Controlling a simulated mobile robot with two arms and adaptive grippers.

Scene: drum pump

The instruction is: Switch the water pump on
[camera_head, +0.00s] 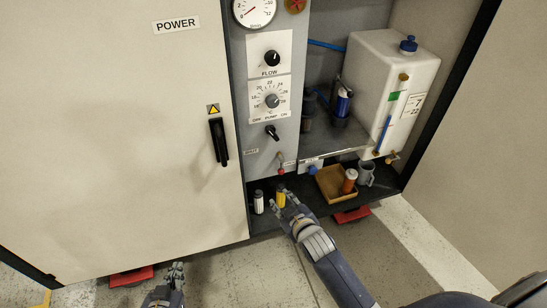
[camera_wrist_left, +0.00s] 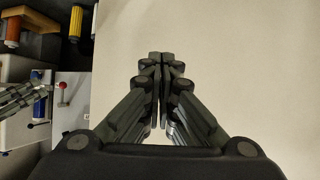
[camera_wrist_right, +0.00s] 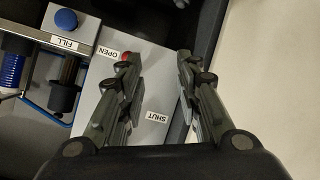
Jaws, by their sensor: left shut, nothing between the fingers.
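The black pump switch (camera_head: 272,132) sits on the grey control panel (camera_head: 259,158), under the words OFF, PUMP and ON. Its exact setting is too small to tell. Below it is a red-ball lever (camera_head: 281,170) between SHUT and OPEN labels; it also shows in the left wrist view (camera_wrist_left: 62,85). My right gripper (camera_head: 280,194) is open below this lever. In the right wrist view the red ball (camera_wrist_right: 126,57) appears by the left fingertip; contact is unclear. My left gripper (camera_head: 177,267) is shut and empty, low before the cabinet door.
A FLOW knob (camera_head: 272,58) and temperature dial (camera_head: 272,101) are above the switch. The closed POWER door (camera_head: 115,130) has a black handle (camera_head: 219,142). A white tank (camera_head: 385,80) stands right. A tray (camera_head: 331,187), mug (camera_head: 366,173) and bottles occupy the lower shelf.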

